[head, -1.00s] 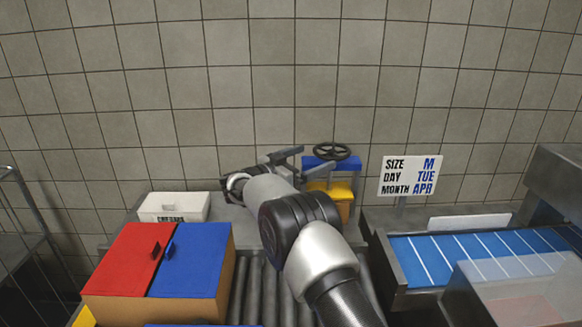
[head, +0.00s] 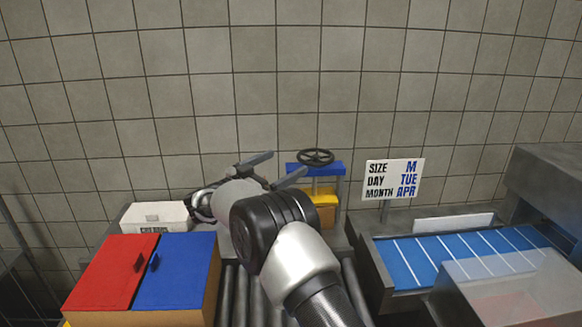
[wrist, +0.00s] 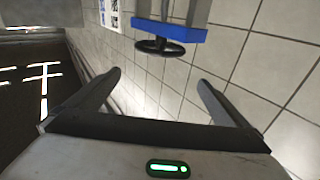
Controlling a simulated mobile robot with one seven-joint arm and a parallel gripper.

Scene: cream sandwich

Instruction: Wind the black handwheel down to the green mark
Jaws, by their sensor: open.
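The black handwheel (head: 316,157) lies flat on top of a blue crossbar (head: 300,169) against the tiled wall. A yellow block (head: 324,197) shows under the crossbar; the green mark cannot be made out. My gripper (head: 273,169) is open and empty, to the left of the handwheel and apart from it. In the wrist view the handwheel (wrist: 160,46) hangs below the blue crossbar (wrist: 172,30), beyond my open fingers (wrist: 158,82) and not between them.
A box with red (head: 112,270) and blue (head: 175,270) lids stands at the left, with a white container (head: 155,217) behind it. A sign (head: 394,178) and a blue conveyor (head: 455,258) are at the right. Grey rollers (head: 250,300) run under my arm.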

